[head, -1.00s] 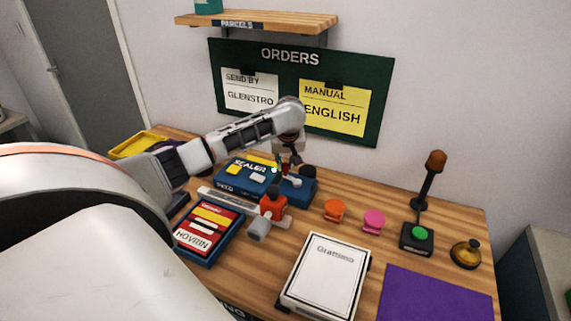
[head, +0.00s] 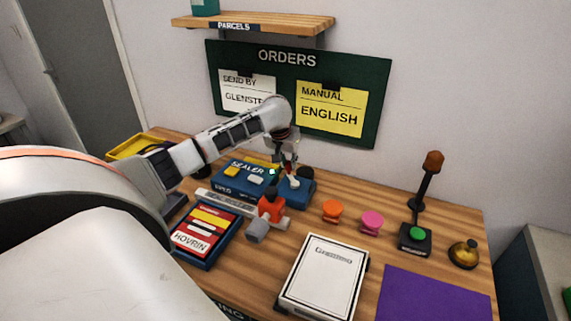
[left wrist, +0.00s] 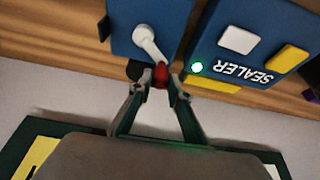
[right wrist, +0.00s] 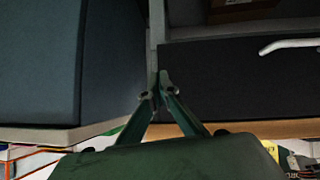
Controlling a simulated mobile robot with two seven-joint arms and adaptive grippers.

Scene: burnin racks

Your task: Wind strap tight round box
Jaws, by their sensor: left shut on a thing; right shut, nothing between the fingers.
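A blue device (head: 303,190) with a white crank arm (left wrist: 149,42) stands at the back of the bench, beside the blue sealer (head: 240,177). My left gripper (left wrist: 160,76) is shut on the crank's red knob (left wrist: 161,74), which shows between the fingertips in the left wrist view. In the head view the left gripper (head: 289,174) reaches down to this device from above. A white box (head: 323,278) with printed lettering lies at the front of the bench. I cannot make out a strap round it. My right gripper (right wrist: 160,86) is shut and empty, away from the bench top.
An orange and grey tool (head: 268,213) and a framed HOVRIN stack (head: 205,232) lie left of the box. Orange (head: 332,210) and pink (head: 371,221) spools, a green-button post (head: 414,236), a brass bell (head: 464,254) and a purple mat (head: 434,296) are to the right.

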